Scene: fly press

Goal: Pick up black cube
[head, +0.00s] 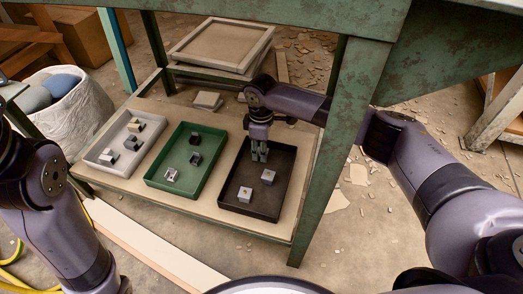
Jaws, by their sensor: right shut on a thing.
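My right gripper (260,154) points down over the far part of the black tray (238,207). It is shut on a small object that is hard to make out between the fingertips. I cannot tell its colour or whether it touches the tray. Two light grey cubes (268,176) (245,194) lie nearer in the same tray. In the green tray (182,196), black cubes (195,159) (195,137) lie beside a silvery cube (171,174). My left arm shows at the left edge, but its gripper is out of view.
A light grey tray (95,158) with several small blocks stands left of the green one. All trays are on a low shelf under a green metal table, whose leg (333,165) stands close to my right arm. A white sack (70,110) is at left.

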